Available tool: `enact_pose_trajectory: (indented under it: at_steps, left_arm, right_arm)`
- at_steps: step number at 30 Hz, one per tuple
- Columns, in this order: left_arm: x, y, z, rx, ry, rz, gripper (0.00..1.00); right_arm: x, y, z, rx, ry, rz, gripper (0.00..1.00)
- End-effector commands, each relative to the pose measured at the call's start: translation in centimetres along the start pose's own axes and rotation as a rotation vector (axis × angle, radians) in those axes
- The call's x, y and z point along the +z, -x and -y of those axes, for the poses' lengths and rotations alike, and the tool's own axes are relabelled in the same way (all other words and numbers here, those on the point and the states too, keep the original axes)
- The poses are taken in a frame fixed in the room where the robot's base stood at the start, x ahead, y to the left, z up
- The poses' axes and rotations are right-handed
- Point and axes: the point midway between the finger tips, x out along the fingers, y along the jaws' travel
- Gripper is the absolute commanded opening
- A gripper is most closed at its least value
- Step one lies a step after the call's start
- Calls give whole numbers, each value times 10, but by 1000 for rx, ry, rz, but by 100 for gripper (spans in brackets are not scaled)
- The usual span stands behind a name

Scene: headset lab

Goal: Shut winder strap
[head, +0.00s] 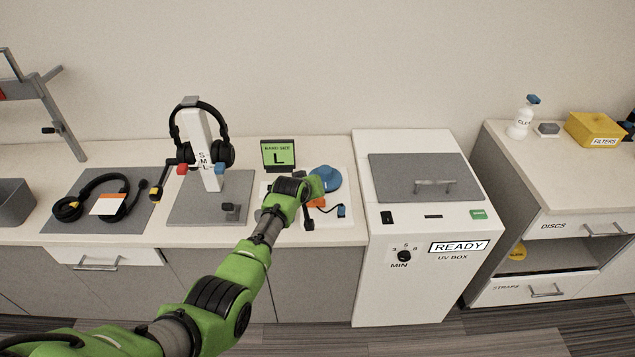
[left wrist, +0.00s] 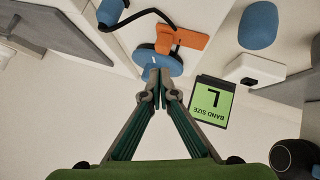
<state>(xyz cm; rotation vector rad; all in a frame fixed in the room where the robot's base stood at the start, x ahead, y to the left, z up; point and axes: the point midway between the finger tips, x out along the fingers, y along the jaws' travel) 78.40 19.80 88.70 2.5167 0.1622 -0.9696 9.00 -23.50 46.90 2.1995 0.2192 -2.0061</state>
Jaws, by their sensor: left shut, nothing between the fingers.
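The winder is a blue disc (left wrist: 160,61) with an orange strap (left wrist: 182,38) sticking out from it; in the head view the blue disc (head: 326,179) is just beyond my left gripper and part of the orange strap (head: 317,203) shows. A black cable (left wrist: 152,13) runs past the strap to a blue plug (left wrist: 110,12), which also shows in the head view (head: 341,210). My left gripper (left wrist: 160,80) is shut and empty, its fingertips at the disc's edge; I cannot tell whether they touch it. In the head view my left gripper (head: 306,188) hides part of the winder. My right gripper is not in view.
A band size sign (head: 278,154) stands just behind my left gripper. A white block (left wrist: 248,72) and a blue oval piece (left wrist: 258,25) lie nearby. The headset stand (head: 205,145) is to the left, the white UV box (head: 400,290) to the right.

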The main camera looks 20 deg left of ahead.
Motion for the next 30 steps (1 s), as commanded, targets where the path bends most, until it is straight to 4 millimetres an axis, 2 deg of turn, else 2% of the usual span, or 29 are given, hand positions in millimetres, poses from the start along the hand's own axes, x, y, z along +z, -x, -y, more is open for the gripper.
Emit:
enact_pose_trajectory:
  at_steps: [1,3,5,24,30]
  left_arm:
    - [-12,10,-5,0,1,-1,0]
    - [-21,17,-8,0,1,-1,0]
    - [-14,18,-6,0,0,1,0]
    - [-11,90,-26,1,0,-1,0]
    - [-11,104,-29,0,0,0,0]
  right_arm:
    - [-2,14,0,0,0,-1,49]
    - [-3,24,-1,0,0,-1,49]
    - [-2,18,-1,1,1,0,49]
    - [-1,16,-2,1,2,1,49]
    - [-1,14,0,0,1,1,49]
